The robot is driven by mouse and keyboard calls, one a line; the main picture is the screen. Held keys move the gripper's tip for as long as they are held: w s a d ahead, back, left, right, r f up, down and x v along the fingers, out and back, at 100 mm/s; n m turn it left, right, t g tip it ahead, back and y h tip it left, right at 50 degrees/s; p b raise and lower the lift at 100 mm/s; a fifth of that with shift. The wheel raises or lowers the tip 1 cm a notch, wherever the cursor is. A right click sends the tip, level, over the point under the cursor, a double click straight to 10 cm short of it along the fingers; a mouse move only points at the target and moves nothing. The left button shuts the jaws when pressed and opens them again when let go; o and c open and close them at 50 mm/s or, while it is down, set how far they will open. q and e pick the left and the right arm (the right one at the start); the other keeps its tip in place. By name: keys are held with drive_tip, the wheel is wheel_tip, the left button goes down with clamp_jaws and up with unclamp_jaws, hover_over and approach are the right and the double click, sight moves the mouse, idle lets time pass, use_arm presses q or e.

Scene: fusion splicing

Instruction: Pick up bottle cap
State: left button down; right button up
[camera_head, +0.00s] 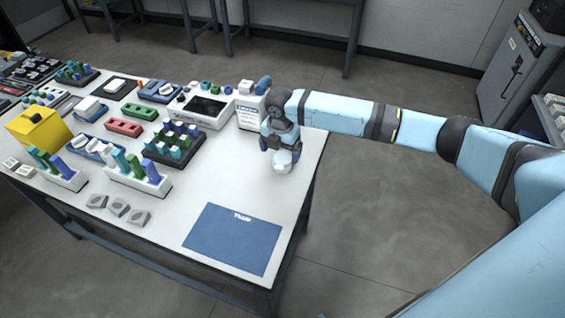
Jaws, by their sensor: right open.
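My right gripper (283,166) hangs over the right part of the white table (215,185), near its right edge, with its fingers pointing down. It is open. A pale rounded shape shows at its fingertips. I cannot tell whether this is part of the gripper or a cap below it. A white container with a dark label (249,113) stands just behind and left of the gripper. I cannot make out a bottle cap for certain. My left gripper is not in view.
A blue mat (233,239) lies at the front right of the table. A dark rack of blue and teal pieces (174,143) stands left of the gripper. White racks of coloured tubes (138,175), a yellow box (38,128) and red blocks (124,127) crowd the left side.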

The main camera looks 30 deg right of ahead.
sight(282, 158)
drive_tip(key=shift+d+f, duration=0.2)
drive_tip(key=shift+f, duration=2.55)
drive_tip(key=c, duration=0.9)
